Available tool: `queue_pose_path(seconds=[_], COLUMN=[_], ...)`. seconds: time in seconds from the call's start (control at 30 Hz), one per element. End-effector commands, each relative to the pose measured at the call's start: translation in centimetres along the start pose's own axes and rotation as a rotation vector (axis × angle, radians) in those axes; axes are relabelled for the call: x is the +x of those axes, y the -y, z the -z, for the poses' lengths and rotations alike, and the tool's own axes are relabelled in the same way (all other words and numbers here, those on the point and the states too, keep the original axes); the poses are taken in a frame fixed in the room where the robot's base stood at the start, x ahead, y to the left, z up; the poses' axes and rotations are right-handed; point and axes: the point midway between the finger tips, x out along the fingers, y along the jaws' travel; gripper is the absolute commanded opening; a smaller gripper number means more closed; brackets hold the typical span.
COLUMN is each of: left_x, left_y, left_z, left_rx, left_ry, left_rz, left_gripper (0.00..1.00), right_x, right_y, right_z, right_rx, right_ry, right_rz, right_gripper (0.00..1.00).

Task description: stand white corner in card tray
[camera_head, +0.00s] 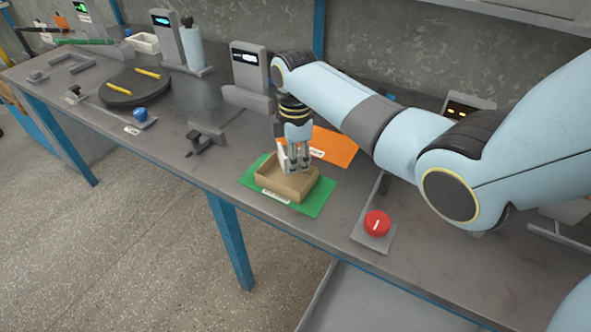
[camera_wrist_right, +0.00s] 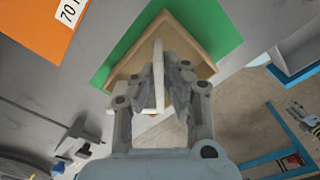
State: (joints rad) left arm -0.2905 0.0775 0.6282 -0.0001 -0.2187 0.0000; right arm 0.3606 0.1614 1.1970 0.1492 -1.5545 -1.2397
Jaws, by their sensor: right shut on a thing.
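The card tray (camera_head: 272,184) is a shallow tan box on a green mat (camera_head: 317,203) near the bench's front edge. It also shows in the right wrist view (camera_wrist_right: 188,28). My right gripper (camera_head: 296,168) points down over the tray. It is shut on the white corner (camera_head: 283,160), a thin pale upright piece. In the right wrist view the white corner (camera_wrist_right: 158,72) sits between the fingers, at or just above the tray. The fingers hide part of it, and I cannot tell whether it touches the tray floor. My left gripper is not in view.
An orange mat (camera_head: 335,150) lies behind the green one. A red knob (camera_head: 377,222) stands to the right and a grey clamp-like fixture (camera_head: 203,139) to the left. A dark round plate (camera_head: 135,88) with yellow sticks is farther left.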

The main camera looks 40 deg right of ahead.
Motion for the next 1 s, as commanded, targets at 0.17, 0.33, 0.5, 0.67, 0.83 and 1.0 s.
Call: queue_pose_path(seconds=[0.17,0.33,0.5,0.67,0.83,1.0], left_x=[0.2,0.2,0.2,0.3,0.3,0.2], left_y=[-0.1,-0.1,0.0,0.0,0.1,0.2], left_z=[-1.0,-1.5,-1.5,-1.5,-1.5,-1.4], left_rx=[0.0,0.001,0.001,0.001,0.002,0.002], left_ry=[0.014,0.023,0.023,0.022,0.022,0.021], left_rz=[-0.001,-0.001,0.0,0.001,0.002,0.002], left_gripper=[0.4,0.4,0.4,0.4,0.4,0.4], right_x=[2.5,2.8,2.9,3.0,3.0,2.8], right_y=[0.1,0.1,0.1,0.1,0.1,0.1], right_z=[0.0,0.0,0.0,0.0,0.0,0.0], right_rx=[0.001,0.0,0.0,0.0,0.0,0.0], right_ry=[0.0,0.0,0.0,0.0,0.0,0.0], right_rz=[0.002,0.0,0.001,0.0,0.001,0.001], right_gripper=[0.0,0.0,0.0,0.22,0.31,0.31])
